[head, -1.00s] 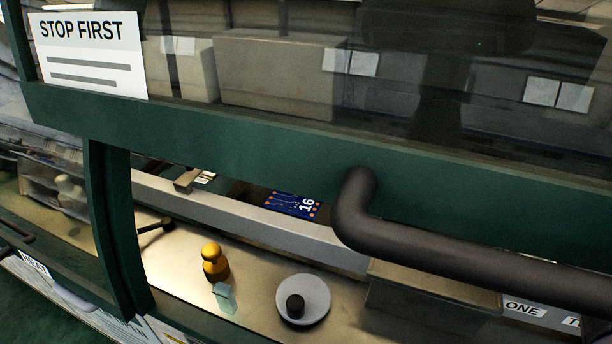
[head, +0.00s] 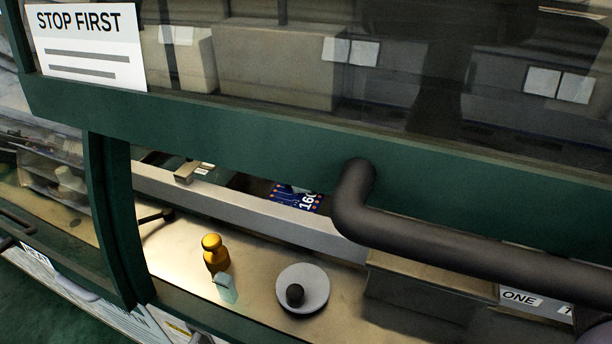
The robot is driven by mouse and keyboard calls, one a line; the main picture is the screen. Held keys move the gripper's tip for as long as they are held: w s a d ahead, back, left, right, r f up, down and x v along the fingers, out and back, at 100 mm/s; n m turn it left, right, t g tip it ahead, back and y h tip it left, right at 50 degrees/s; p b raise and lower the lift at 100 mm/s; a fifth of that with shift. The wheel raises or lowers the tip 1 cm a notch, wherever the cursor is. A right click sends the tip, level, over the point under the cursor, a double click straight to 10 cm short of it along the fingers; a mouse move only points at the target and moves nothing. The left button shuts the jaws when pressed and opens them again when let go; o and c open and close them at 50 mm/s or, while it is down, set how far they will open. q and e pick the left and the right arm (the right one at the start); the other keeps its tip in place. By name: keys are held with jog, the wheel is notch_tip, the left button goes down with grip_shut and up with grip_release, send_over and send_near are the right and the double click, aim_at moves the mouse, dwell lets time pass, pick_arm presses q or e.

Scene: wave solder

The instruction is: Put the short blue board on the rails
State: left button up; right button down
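A blue board (head: 285,195) with orange dots and white digits beginning "160" shows in the head view through the gap under the green hood. It lies just behind the pale grey front rail (head: 240,213). The hood's lower edge hides its far part, so I cannot tell its full length or whether it rests on the rails. A small pale patch covers part of its top. Neither of my grippers can be made out in the view.
The green hood frame (head: 230,130) with a dark window and a thick dark handle (head: 440,237) crosses the view.

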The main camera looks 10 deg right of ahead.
jog(key=shift+f, duration=0.3)
jog(key=c, duration=1)
grip_release()
notch_tip(320, 180, up, 10)
